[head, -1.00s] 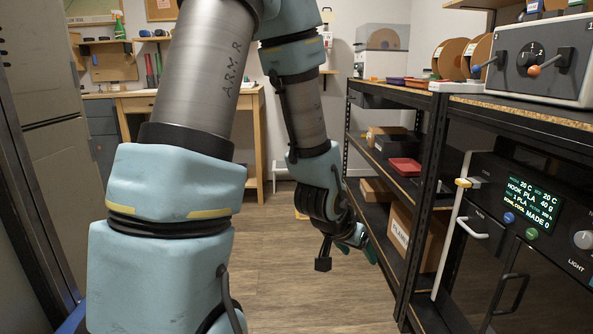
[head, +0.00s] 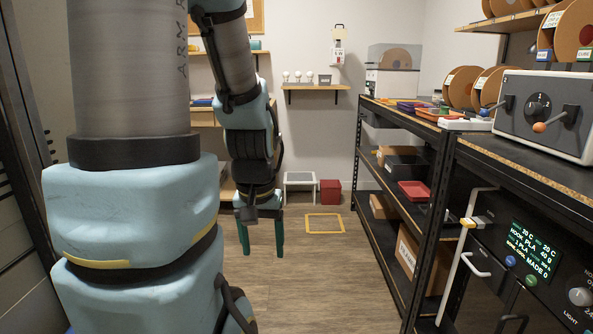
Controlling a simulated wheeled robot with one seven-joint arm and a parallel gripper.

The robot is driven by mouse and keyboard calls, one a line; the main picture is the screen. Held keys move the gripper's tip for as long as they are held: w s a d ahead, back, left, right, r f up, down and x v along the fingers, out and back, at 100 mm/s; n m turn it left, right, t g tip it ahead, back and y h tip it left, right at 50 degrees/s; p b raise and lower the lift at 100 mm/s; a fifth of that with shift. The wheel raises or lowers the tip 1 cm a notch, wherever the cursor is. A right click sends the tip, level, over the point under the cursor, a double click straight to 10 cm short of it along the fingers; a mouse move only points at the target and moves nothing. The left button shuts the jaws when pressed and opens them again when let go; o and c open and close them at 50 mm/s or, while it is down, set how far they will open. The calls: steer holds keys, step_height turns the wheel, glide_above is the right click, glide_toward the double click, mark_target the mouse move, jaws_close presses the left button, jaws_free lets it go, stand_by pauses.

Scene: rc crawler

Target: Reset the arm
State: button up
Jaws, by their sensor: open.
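My arm stands on the left of the head view, with a grey link marked "ARM R" and light blue joint covers. It bends at the top and hangs down near the middle of the picture. My gripper (head: 262,238) points down at the end of it, above the wooden floor. Its two green fingers are spread wide apart. Nothing shows between them.
A black shelf rack (head: 436,160) runs along the right, with a red tray (head: 414,190) and boxes. A dark machine with a lit screen (head: 530,249) is at lower right. A yellow floor frame (head: 324,223) and red box (head: 330,192) lie beyond. The middle floor is clear.

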step_height(320, 180, up, 16)
steer(key=p, duration=1.3)
